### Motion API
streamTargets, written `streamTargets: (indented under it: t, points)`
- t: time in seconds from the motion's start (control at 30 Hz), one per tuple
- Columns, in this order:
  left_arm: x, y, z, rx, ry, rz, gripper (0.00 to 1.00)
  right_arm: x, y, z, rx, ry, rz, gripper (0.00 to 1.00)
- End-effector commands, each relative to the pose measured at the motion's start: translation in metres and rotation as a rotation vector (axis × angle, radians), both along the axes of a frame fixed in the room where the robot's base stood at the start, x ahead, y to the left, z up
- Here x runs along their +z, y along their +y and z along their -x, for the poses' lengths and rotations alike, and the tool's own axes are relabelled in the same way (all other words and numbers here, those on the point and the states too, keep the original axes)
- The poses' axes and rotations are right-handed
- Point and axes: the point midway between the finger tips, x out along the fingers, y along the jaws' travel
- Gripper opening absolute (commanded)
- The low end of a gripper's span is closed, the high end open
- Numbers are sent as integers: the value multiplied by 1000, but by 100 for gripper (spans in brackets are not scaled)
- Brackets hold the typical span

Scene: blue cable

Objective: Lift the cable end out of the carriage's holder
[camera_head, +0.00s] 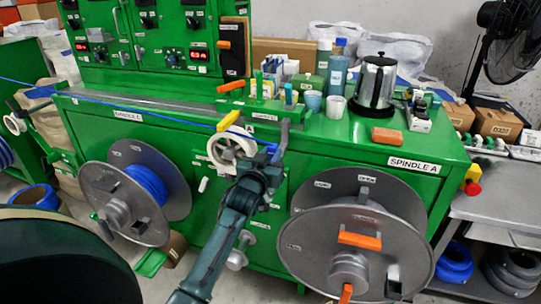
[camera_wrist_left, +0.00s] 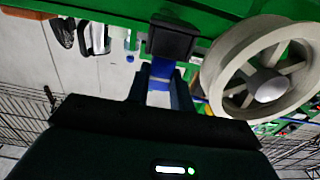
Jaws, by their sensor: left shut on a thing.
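The blue cable (camera_head: 150,117) runs from the left edge along the front of the green machine to my left gripper (camera_head: 269,158). In the left wrist view the gripper (camera_wrist_left: 160,98) is shut on the blue cable end (camera_wrist_left: 161,72). A black block (camera_wrist_left: 172,38), apparently the carriage's holder, sits right at the cable end. I cannot tell whether the end is still inside it. In the head view a grey upright piece (camera_head: 284,136) stands just behind the gripper. My right gripper is not in view.
A white pulley wheel (camera_head: 228,149) is close beside the left gripper; it also shows in the left wrist view (camera_wrist_left: 262,70). Grey reels stand left (camera_head: 112,205) and right (camera_head: 350,245). A steel kettle (camera_head: 373,85), cups and bottles crowd the bench top (camera_head: 440,150).

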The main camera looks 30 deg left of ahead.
Motion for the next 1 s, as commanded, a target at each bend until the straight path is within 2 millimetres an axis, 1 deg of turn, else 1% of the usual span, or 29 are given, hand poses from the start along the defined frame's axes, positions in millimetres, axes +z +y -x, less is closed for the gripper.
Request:
streamTargets:
  t: [0.27, 0.8, 1.0]
  points:
    - [1, 0, 0, 0, 1, 0, 0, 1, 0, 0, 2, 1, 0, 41]
    - [11, 0, 0, 0, -7, -2, 0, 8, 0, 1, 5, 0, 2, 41]
    - [12, 0, 0, 0, -4, -1, 0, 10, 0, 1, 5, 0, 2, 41]
